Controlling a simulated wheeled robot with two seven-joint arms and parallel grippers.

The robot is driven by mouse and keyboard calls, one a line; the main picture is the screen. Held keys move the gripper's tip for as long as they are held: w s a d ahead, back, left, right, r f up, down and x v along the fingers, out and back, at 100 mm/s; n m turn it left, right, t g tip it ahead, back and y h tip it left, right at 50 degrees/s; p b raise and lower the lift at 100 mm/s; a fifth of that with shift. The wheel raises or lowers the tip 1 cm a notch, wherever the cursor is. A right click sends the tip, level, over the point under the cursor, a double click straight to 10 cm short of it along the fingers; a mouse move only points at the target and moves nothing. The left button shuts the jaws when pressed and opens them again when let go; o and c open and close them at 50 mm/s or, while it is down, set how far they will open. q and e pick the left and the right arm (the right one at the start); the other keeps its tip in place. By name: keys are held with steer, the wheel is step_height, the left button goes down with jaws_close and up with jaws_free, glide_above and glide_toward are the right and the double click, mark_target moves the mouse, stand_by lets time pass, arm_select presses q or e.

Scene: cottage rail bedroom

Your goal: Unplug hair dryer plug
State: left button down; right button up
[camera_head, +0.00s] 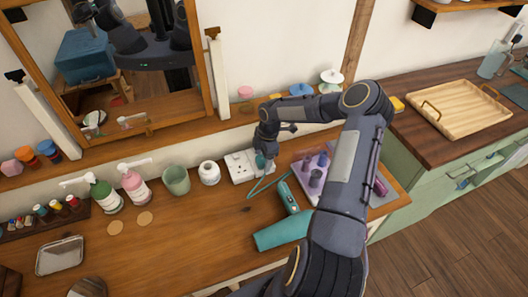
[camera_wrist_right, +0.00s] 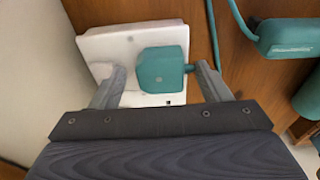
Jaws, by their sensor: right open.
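The teal hair dryer plug (camera_wrist_right: 162,70) sits on a white socket block (camera_wrist_right: 95,48) in the right wrist view. My right gripper (camera_wrist_right: 160,85) is open, with one finger on each side of the plug. Its left finger overlaps the socket face; whether either finger touches the plug I cannot tell. In the head view the socket block (camera_head: 238,166) stands at the back of the wooden counter, with my right gripper (camera_head: 268,160) over its right part, and the plug shows beneath it. The teal hair dryer (camera_head: 282,232) lies in front, its teal cord running toward the plug. My left gripper is not in view.
A white jar (camera_head: 209,172), a green cup (camera_head: 176,180) and pump bottles (camera_head: 133,185) stand left of the socket. A tray with purple items (camera_head: 316,170) is to the right. A mirror (camera_head: 110,60) is behind. The counter's front middle (camera_head: 195,235) is clear.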

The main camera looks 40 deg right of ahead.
mark_target(263, 159)
steer(key=c, duration=1.1)
steer(key=shift+r+p, duration=1.55)
steer(key=shift+r, duration=1.2)
